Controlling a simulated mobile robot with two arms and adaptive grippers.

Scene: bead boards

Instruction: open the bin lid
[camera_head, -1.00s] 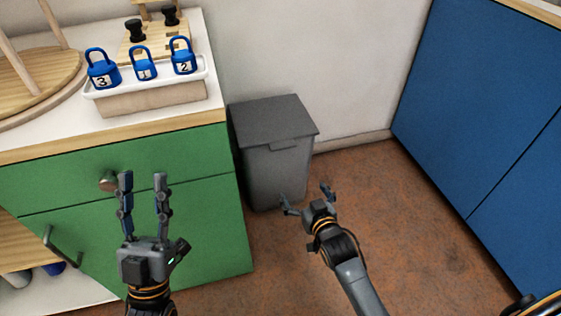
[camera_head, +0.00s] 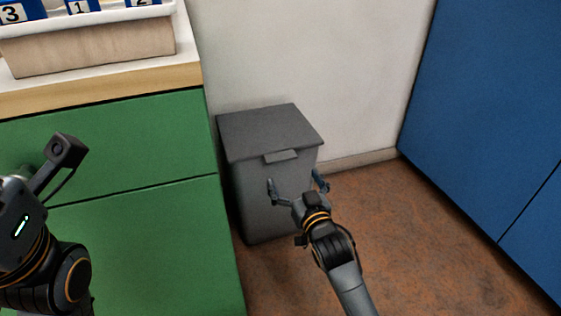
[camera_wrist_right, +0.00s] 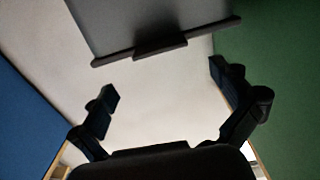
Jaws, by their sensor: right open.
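The grey bin (camera_head: 262,205) stands on the floor against the wall, just right of the green cabinet. Its flat lid (camera_head: 268,130) is shut, with a small tab (camera_head: 282,156) at the front edge. My right gripper (camera_head: 296,185) is open and empty in front of the bin, below the tab. In the right wrist view the lid (camera_wrist_right: 150,15) with its tab (camera_wrist_right: 160,46) shows beyond and between the open fingers (camera_wrist_right: 163,85), apart from them. My left arm is at the left edge of the head view; its fingers are not visible.
A green cabinet (camera_head: 140,235) stands close on the bin's left. Blue cabinets (camera_head: 480,130) are at the right. A tray (camera_head: 90,47) with blue numbered pieces sits on the counter. Brown floor (camera_head: 420,230) is free right of the bin.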

